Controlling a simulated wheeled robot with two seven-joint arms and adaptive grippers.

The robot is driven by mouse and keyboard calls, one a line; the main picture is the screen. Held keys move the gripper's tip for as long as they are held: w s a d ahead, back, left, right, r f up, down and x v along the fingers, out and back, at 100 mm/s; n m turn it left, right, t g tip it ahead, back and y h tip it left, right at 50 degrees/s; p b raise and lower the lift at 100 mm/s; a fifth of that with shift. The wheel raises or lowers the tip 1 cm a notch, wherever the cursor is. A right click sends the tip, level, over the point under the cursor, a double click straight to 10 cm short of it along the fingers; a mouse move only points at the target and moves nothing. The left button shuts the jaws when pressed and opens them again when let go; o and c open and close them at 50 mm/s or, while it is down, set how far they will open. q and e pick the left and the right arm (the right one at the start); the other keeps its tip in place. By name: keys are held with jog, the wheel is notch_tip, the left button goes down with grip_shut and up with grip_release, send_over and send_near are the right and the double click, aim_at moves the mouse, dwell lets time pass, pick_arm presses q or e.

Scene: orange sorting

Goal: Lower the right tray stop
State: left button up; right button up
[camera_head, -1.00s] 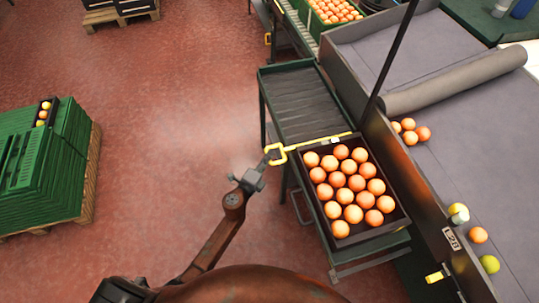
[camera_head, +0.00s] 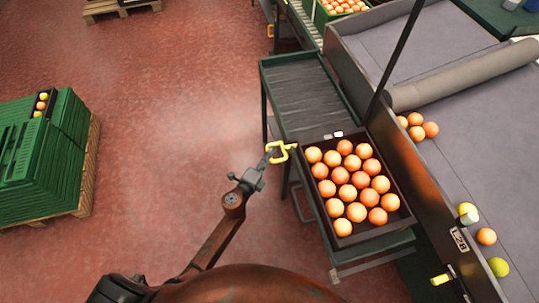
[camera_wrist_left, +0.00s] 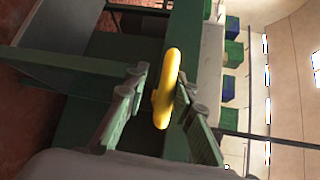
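The tray stop's yellow loop handle (camera_head: 279,152) is at the left back corner of the dark tray (camera_head: 337,242) of oranges. Its long yellow bar no longer shows across the tray's back edge. My left gripper (camera_head: 268,158) is at the handle. In the left wrist view the handle (camera_wrist_left: 168,88) stands between the two fingers of my left gripper (camera_wrist_left: 161,85). It is close to or against the right finger, with a narrow gap to the left finger. The fingers look open around it. My right gripper is not in view.
The tray sits on a green stand with an empty roller section (camera_head: 305,95) behind it. A grey sorting belt (camera_head: 450,150) with a dark side wall lies to the right. Green stacked crates (camera_head: 45,155) stand at left. The red floor between is clear.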

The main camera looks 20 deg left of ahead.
pick_arm(q)
jog(key=shift+o, duration=0.8)
jog(key=shift+r, duration=0.1)
jog(key=shift+s, duration=0.1)
jog(key=v, duration=1.1)
jog(key=shift+s, duration=0.35)
jog(key=shift+a, duration=0.1)
